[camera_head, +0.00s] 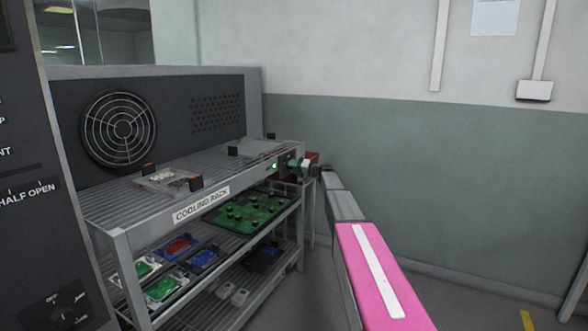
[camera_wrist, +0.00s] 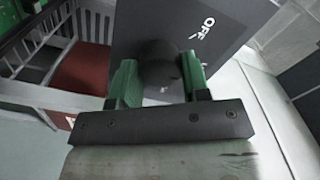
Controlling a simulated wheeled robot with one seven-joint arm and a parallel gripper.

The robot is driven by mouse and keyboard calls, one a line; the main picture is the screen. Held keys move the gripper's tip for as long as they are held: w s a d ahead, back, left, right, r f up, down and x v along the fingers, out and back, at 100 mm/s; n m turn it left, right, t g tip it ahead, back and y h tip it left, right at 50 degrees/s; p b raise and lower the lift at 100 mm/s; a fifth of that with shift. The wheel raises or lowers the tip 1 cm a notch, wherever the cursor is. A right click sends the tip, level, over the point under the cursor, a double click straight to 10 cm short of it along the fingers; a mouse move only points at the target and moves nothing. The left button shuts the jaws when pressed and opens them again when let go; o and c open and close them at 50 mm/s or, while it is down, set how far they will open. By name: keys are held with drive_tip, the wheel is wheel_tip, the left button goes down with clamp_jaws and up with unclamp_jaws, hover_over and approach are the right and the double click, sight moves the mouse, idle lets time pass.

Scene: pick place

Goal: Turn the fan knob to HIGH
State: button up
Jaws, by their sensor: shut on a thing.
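In the wrist view my gripper (camera_wrist: 160,84) has its two green fingers on either side of a dark round knob (camera_wrist: 157,62), shut on it. The knob sits on a dark panel (camera_wrist: 128,32) with a white "OFF" label (camera_wrist: 201,28) to the upper right of the knob. Other marks on the panel are not visible, and the knob's pointer direction cannot be told. In the head view my gripper (camera_head: 303,164) is at the far right end of the cooling rack, where the knob is too small to make out. A round fan grille (camera_head: 118,130) is in the dark wall behind the rack.
The cooling rack (camera_head: 127,245) holds several boards and trays on its shelves. A dark panel (camera_head: 35,215) with a "HALF OPEN" label and another knob (camera_head: 68,314) stands at the left. Open floor and a green-white wall (camera_head: 430,180) lie to the right.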

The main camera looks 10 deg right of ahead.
drive_tip(key=m, duration=1.2)
drive_tip(key=shift+m, duration=0.3)
idle(0.4)
drive_tip(key=o, duration=0.9)
drive_tip(key=shift+d, duration=0.1)
drive_tip(key=v, duration=1)
drive_tip(key=shift+s+d, duration=0.25)
